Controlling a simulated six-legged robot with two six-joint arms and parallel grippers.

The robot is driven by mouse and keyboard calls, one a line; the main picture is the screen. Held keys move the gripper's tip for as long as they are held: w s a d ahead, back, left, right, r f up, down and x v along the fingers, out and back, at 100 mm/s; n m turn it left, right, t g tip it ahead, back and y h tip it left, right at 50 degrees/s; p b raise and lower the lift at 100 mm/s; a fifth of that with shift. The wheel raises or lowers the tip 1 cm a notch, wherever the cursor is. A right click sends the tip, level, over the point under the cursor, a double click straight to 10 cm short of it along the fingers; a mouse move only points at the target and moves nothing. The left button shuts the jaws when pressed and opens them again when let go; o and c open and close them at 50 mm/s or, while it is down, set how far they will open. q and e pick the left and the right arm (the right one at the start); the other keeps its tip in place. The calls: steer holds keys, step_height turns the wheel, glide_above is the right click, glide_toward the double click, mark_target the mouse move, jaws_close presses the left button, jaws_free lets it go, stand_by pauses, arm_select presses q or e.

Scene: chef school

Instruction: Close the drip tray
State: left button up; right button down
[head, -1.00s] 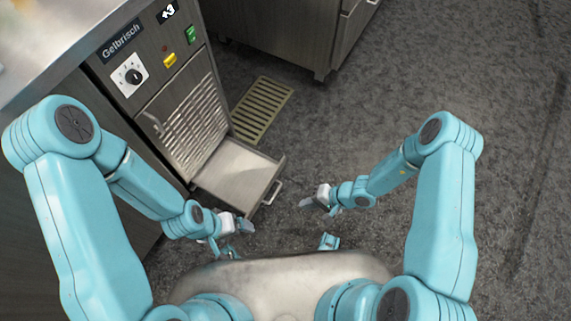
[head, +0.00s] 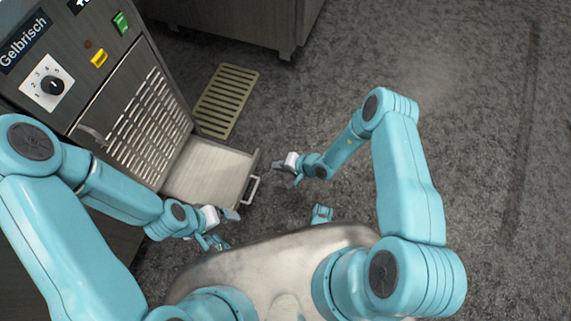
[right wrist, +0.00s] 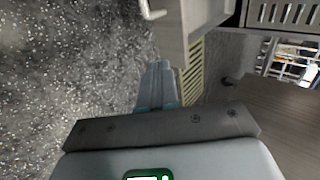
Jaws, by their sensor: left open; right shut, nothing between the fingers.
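The drip tray (head: 208,172) is a shallow metal drawer standing pulled out at the bottom of a grey appliance, below a louvred panel. Its bar handle (head: 251,190) is on the front face. In the right wrist view the tray (right wrist: 205,14) shows at the top, with its handle (right wrist: 150,10) beside it. My left gripper (head: 226,228) is open, near the tray's front left corner and apart from the handle as far as I can tell. My right gripper (head: 284,172) is shut and empty, a little right of the handle. Its fingers (right wrist: 158,85) point toward the tray's side.
The appliance (head: 100,95) has a dial (head: 52,86), a yellow switch (head: 98,58) and a green switch (head: 121,23). A yellow floor grate (head: 227,100) lies behind the tray. A dark cabinet (head: 240,22) stands at the back. The floor at right is clear.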

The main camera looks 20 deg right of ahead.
steer(key=w+a+f+b, duration=0.2)
steer(key=w+a+b, duration=0.1)
steer(key=w+a, duration=0.1)
steer(key=shift+a+f, duration=0.2)
steer(key=shift+a, duration=0.6)
